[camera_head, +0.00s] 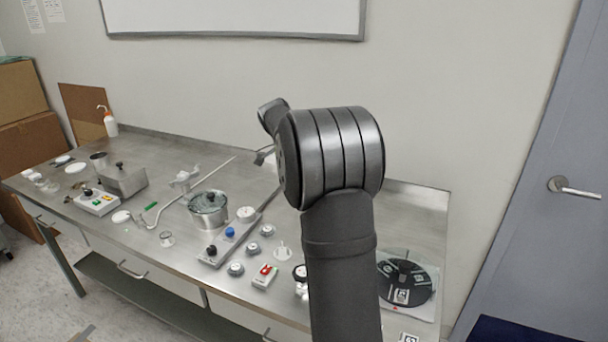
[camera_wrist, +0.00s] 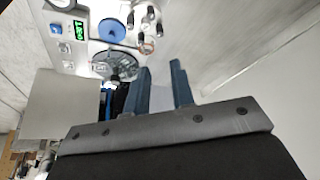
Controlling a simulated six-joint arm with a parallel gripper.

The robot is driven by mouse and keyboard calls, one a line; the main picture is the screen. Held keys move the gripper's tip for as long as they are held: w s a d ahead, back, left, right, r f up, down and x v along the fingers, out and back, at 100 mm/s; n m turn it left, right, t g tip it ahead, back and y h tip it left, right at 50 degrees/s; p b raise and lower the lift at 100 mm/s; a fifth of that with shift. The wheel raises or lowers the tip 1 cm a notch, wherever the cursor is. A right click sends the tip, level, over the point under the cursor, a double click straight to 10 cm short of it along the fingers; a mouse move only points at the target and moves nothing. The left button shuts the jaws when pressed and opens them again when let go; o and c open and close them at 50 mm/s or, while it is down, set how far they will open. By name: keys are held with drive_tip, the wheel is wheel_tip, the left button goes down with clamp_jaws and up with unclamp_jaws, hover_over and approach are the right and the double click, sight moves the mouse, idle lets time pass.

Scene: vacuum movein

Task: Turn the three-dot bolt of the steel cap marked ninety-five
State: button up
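Several small round steel pieces stand near the front of the table, among them one nearest the front edge (camera_head: 235,269), a middle one (camera_head: 252,248) and a back one (camera_head: 267,230). They look like caps, but no number or dots can be read, so I cannot tell which is marked ninety-five. My gripper (camera_wrist: 158,76) shows in the wrist view with its two fingers apart and nothing between them. In the head view my arm hides most of it. No bolt can be made out near the fingertips.
The wrist view shows a green display (camera_wrist: 79,30) and a blue disc (camera_wrist: 111,31).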

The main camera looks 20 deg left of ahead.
drive_tip(key=shift+v, duration=1.65)
drive_tip(key=shift+o, duration=0.5)
drive_tip(key=shift+f, duration=0.1)
drive_tip(key=shift+o, duration=0.9)
drive_tip(key=shift+d, duration=0.1)
drive_tip(key=s+d+n+t+y, duration=0.2)
drive_tip(key=s+d+n+y, duration=0.15)
drive_tip(key=d+n, duration=0.6)
drive_tip(key=w+a+f+n, duration=0.1)
drive_tip(key=w+f, duration=0.1)
drive_tip(key=f, duration=0.3)
drive_tip(key=w+a+f, duration=0.1)
drive_tip(key=w+f, duration=0.2)
drive_tip(key=f, duration=0.2)
drive_tip(key=w+a+f+n, duration=0.1)
drive_tip(key=w+f, duration=0.1)
drive_tip(key=f, duration=0.4)
drive_tip(key=shift+w+a+n+y, duration=0.15)
drive_tip(key=shift+a+n+y, duration=0.2)
clamp_jaws()
